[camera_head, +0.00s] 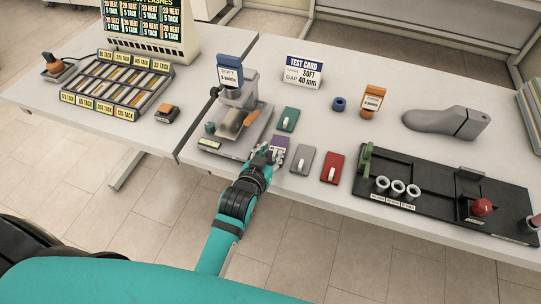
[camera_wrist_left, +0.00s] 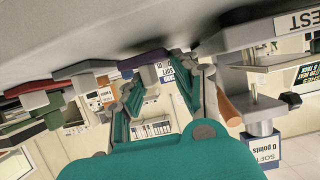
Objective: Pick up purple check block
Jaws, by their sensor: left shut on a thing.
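The purple check block (camera_head: 280,142) lies on the white table between the testing device and the grey block, in front of the green block. My left gripper (camera_head: 264,156) is at its near left side in the head view and hides part of it. The gripper is shut on the purple block. In the left wrist view, which is upside down, the fingers (camera_wrist_left: 158,92) reach toward the purple block (camera_wrist_left: 143,60). The exact contact is hard to see. My right gripper is not in view.
A green block (camera_head: 288,119), grey block (camera_head: 302,160) and red block (camera_head: 332,168) lie close by. The testing device (camera_head: 238,112) stands just left. A black fixture tray (camera_head: 432,180) is at the right. A grey shoe last (camera_head: 445,121) lies behind the tray.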

